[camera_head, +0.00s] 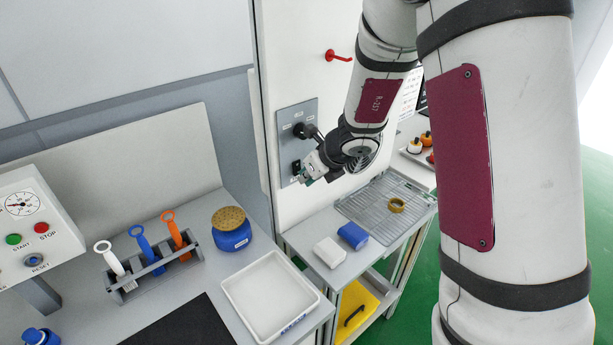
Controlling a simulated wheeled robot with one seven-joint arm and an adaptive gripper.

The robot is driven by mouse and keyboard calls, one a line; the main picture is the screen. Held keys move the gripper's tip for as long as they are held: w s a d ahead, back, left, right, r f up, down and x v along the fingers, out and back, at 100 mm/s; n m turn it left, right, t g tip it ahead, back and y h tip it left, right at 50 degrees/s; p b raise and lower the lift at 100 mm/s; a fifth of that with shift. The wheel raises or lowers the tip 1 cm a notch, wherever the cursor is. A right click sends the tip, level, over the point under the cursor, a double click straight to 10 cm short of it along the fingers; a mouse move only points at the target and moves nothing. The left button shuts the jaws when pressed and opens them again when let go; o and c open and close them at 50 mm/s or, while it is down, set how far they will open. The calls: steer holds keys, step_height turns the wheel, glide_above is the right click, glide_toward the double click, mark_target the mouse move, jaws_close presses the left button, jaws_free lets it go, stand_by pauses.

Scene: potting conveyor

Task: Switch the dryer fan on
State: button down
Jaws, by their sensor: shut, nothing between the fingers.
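A grey control panel (298,113) is fixed to the white cabinet wall in the middle of the view. A round black knob (300,131) with a small label sits on its upper part. A small dark switch (296,166) sits lower on the panel, just left of my gripper. My gripper (305,177) is shut and empty, with its tips at the lower part of the panel, close to the switch. I cannot tell whether the tips touch it. The fan itself cannot be made out, and the switch position is too small to read.
A red hook (338,56) sticks out of the cabinet above. Below are a wire rack (375,222) with a yellow-brown ring (397,205), a white block (329,252) and a blue block (353,235). A white tray (233,291), tool holder (127,290) and blue jar (232,238) stand left.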

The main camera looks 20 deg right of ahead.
stand_by(0.3)
steer(key=shift+w+a+f+b, duration=0.15)
steer(key=shift+w+f+b, duration=0.05)
steer(key=shift+w+b, duration=0.2)
steer(key=shift+r, duration=0.2)
steer(key=shift+r+p, duration=0.7)
steer(key=shift+p, duration=0.2)
